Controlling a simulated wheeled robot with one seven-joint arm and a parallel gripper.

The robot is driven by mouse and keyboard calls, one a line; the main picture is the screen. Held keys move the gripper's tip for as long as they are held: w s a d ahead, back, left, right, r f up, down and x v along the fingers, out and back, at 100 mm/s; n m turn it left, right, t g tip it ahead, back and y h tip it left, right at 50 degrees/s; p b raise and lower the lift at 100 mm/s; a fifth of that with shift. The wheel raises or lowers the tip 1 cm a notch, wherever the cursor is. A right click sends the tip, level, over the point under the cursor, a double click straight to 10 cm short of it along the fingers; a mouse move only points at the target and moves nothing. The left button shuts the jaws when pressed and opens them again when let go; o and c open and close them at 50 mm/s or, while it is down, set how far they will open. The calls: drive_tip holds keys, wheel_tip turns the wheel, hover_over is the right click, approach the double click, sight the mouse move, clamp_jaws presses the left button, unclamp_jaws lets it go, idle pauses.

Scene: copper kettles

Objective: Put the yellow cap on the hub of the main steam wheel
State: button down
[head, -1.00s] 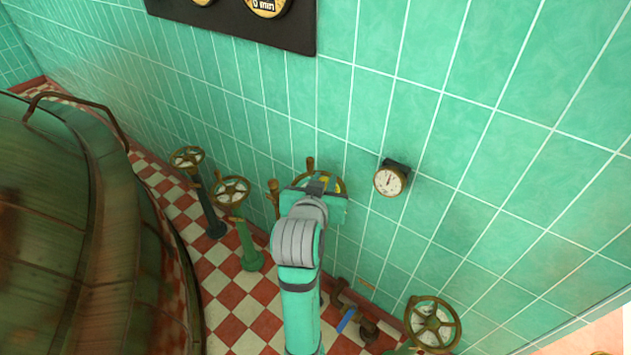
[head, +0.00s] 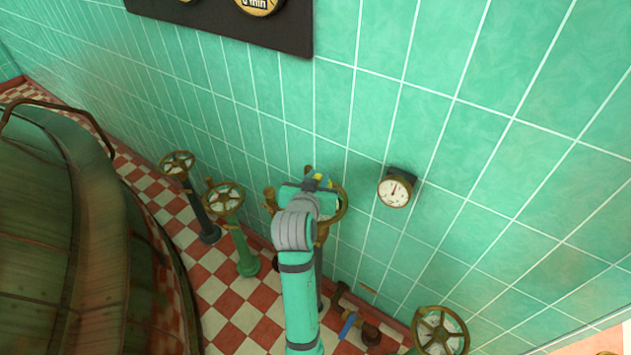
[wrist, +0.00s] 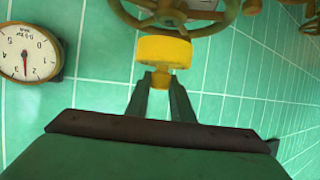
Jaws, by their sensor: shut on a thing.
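The yellow cap (wrist: 165,49) is held at its narrower knob between the two fingertips of my gripper (wrist: 161,82), which is shut on it. The wide part of the cap faces away from the fingers. A brass-rimmed wheel (wrist: 215,24) is just beyond the cap at the top of the wrist view; its hub is not clearly visible. In the head view, a little yellow of the cap (head: 322,180) shows past my gripper (head: 317,185). The wheel's rim (head: 344,205) shows behind my gripper, which hides much of the wheel. I cannot tell whether cap and wheel touch.
A round gauge (head: 395,189) is on the tiled wall to the right of the wheel. Two more handwheels on posts stand left (head: 223,198) and farther left (head: 177,164). Another wheel (head: 440,331) is at lower right. A large copper kettle (head: 40,230) fills the left.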

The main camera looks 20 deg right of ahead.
drive_tip(key=shift+w+f, duration=0.15)
drive_tip(key=shift+f, duration=0.1)
drive_tip(key=shift+w+d+f, duration=0.1)
drive_tip(key=shift+w+f, duration=0.05)
drive_tip(key=shift+f, duration=0.8)
drive_tip(key=shift+w+d+f, duration=0.1)
drive_tip(key=shift+w+f, duration=0.05)
drive_tip(key=shift+f, duration=0.75)
drive_tip(key=c, duration=1.5)
unclamp_jaws()
drive_tip(key=shift+f, duration=0.15)
drive_tip(key=shift+c, duration=0.2)
drive_tip(key=shift+s, duration=0.1)
